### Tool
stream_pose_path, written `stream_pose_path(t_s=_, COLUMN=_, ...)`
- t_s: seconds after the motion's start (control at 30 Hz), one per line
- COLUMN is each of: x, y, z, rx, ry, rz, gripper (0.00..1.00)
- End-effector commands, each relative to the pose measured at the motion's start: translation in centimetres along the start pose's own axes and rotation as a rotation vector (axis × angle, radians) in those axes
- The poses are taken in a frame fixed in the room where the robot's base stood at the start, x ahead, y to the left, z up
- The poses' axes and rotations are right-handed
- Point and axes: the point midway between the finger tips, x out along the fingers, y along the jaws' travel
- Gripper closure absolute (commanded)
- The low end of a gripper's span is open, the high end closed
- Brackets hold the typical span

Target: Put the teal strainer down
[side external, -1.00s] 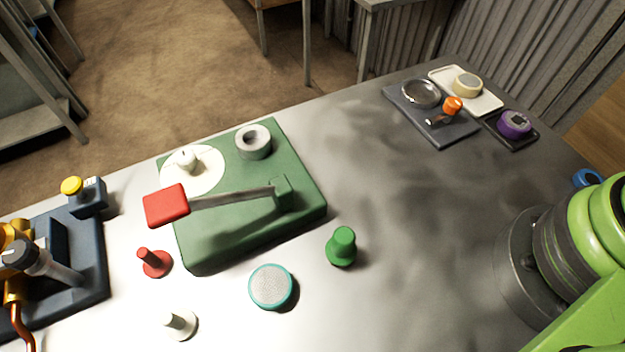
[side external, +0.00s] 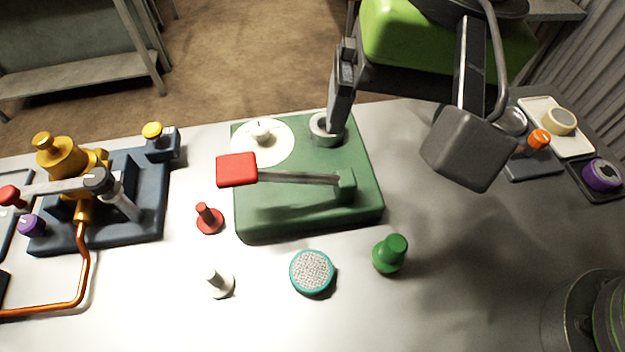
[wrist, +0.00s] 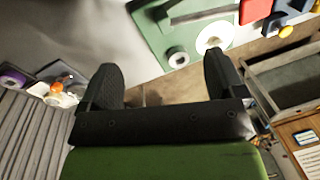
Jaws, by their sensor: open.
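The teal strainer (side external: 312,272), a round disc with a teal rim and pale mesh top, lies flat on the grey table in front of the green base (side external: 290,215). Nothing touches it. My gripper (side external: 400,118) is open and empty, high above the back of the table, well behind and above the strainer. Its two dark fingers are wide apart. In the wrist view my gripper (wrist: 162,72) is also open with nothing between its fingers. The strainer is not visible in the wrist view.
The green base carries a red-ended lever (side external: 237,169), a white disc (side external: 270,150) and a grey ring (side external: 327,130). A green knob (side external: 390,253), white peg (side external: 219,282) and red peg (side external: 208,218) stand around the strainer. A brass assembly (side external: 75,165) is left; small trays (side external: 530,165) are right.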

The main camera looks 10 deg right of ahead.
Motion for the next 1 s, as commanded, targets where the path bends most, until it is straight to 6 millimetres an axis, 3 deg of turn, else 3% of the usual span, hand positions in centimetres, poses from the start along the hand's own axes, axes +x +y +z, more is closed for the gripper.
stream_pose_path(t_s=0.03, x=2.4, y=-1.4, z=1.6, rx=-0.022, ry=-0.02, rz=0.036, gripper=0.11)
stream_pose_path(t_s=0.1, x=5.0, y=-2.7, z=3.4, rx=-0.034, ry=-0.031, rz=0.073, gripper=0.11)
stream_pose_path(t_s=0.2, x=7.8, y=-3.8, z=5.7, rx=-0.047, ry=-0.04, rz=0.115, gripper=0.11)
stream_pose_path(t_s=0.33, x=9.9, y=-4.3, z=7.4, rx=-0.053, ry=-0.041, rz=0.143, gripper=0.11)
stream_pose_path(t_s=1.0, x=18.2, y=-4.0, z=7.6, rx=-0.052, ry=-0.042, rz=0.15, gripper=0.11)
